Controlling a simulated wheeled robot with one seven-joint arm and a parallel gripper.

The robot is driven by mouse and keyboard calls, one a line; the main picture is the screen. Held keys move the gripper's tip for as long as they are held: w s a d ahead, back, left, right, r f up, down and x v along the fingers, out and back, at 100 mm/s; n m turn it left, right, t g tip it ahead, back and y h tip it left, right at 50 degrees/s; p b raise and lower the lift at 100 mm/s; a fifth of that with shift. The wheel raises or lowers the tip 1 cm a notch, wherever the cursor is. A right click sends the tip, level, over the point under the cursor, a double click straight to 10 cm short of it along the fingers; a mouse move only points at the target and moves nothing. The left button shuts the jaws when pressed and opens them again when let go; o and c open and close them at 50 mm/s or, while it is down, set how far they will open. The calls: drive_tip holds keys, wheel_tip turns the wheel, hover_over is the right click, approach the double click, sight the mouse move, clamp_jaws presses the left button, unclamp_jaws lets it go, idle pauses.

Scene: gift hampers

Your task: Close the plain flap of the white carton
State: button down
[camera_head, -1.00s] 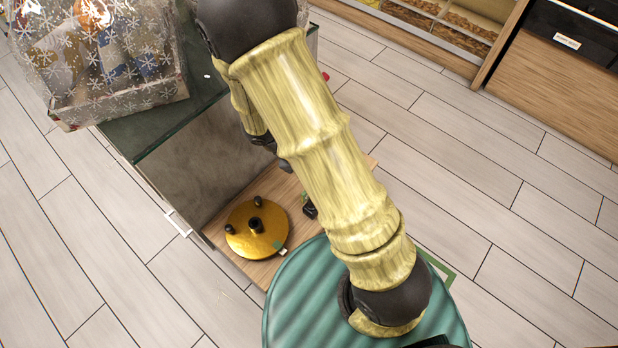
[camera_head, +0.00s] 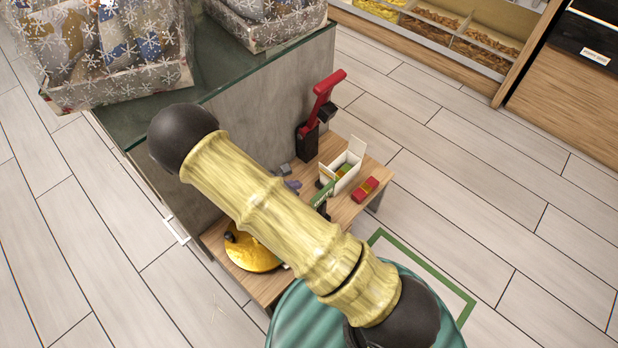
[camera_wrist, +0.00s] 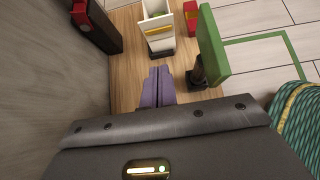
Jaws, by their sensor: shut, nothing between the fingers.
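The white carton (camera_head: 343,168) stands open on the small wooden table, with flaps raised at its far and near-left ends and something green and yellow inside. In the wrist view the carton (camera_wrist: 157,38) is just ahead of my fingertips, with a yellow band on its near side. I cannot tell for sure which flap is the plain one. My gripper (camera_wrist: 158,70) has purple fingers, closed together and empty, pointing toward the carton with a small gap. In the head view the gripper (camera_head: 293,185) shows left of the carton, partly hidden by my arm.
A green panel on a dark stand (camera_wrist: 212,42) is close right of my fingers. A red item (camera_head: 365,188) lies right of the carton. A red-and-black upright device (camera_head: 308,138) stands behind. A gold disc (camera_head: 248,252) sits at the near left. A grey counter wall (camera_head: 235,125) borders the table.

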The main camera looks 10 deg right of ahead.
sight(326, 172)
drive_tip(key=b+x, duration=0.1)
drive_tip(key=x, duration=0.3)
drive_tip(key=d+r+b+x, duration=0.1)
drive_tip(key=x, duration=0.3)
drive_tip(key=w+r+b+x, duration=0.1)
drive_tip(key=x, duration=0.3)
drive_tip(key=shift+w+d, duration=0.1)
drive_tip(key=shift+d, duration=0.3)
